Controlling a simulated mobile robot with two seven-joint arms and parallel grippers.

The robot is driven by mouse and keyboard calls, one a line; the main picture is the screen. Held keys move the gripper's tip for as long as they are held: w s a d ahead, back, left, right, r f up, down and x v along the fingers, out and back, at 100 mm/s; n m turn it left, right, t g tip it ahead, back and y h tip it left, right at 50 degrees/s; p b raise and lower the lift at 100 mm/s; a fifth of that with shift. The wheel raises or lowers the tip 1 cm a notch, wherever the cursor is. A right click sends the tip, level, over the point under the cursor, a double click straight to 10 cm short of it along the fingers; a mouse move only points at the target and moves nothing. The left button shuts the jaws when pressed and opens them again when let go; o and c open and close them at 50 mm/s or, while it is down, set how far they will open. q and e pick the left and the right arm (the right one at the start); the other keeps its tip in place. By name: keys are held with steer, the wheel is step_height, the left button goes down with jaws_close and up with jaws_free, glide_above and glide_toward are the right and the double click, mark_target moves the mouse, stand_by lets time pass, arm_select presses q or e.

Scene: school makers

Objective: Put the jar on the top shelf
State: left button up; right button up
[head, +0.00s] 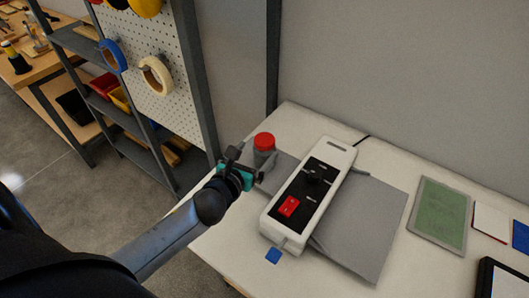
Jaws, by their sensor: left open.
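The jar (264,143) has a red lid and a greyish body and stands upright on the white table (296,118), near its left back corner. My left gripper (253,164) is open and close to the jar, with its fingers reaching toward the jar's lower body. I cannot tell whether the fingers touch it. The lower part of the jar is partly hidden by the gripper. A grey shelf unit (128,148) with several levels stands at the left; its top is cut off by the frame. My right gripper is not in view.
A white device with a red switch (288,207) lies on a grey mat (372,222) just right of my gripper. A green board (438,212) and tablets lie further right. A pegboard (150,45) with tape rolls rises beside the shelf. A wooden bench (40,68) stands far left.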

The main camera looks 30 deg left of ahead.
mark_target(260, 146)
arm_select(q)
steer(key=shift+b+x, duration=0.5)
steer(key=shift+x, duration=2.65)
steer(key=shift+r, duration=0.1)
steer(key=shift+c, duration=0.2)
jaws_close()
steer(key=shift+r, duration=0.1)
